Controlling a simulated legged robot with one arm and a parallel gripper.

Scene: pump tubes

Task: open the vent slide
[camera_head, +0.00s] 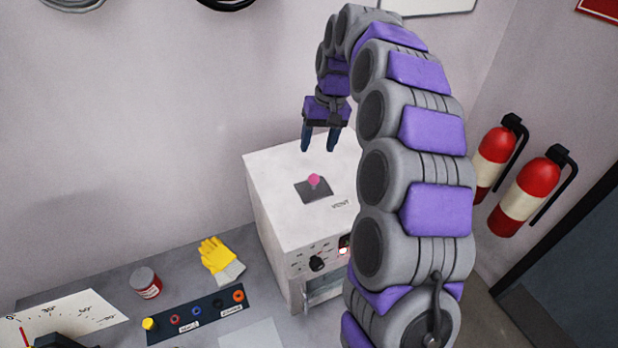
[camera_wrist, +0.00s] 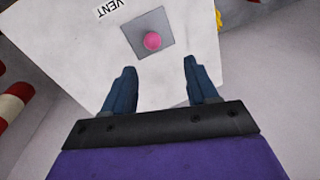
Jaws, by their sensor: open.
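The vent slide has a pink round knob (camera_head: 314,180) on a dark grey square plate (camera_head: 303,192), set in the top of a white box (camera_head: 272,183). The word VENT is printed beside it. In the wrist view the pink knob (camera_wrist: 152,41) sits on the plate (camera_wrist: 140,27), beyond my fingertips and roughly between their lines. My gripper (camera_head: 320,148) is open and empty, pointing down above the back part of the box top. Its two dark blue fingers (camera_wrist: 160,68) are spread apart and do not touch the knob.
A black dial (camera_head: 317,264) is on the box front. To its left on the bench are a yellow glove (camera_head: 217,256), a red can (camera_head: 146,283), a dark strip of coloured sockets (camera_head: 196,313) and a gauge (camera_head: 62,318). Fire extinguishers (camera_head: 527,190) hang on the right wall.

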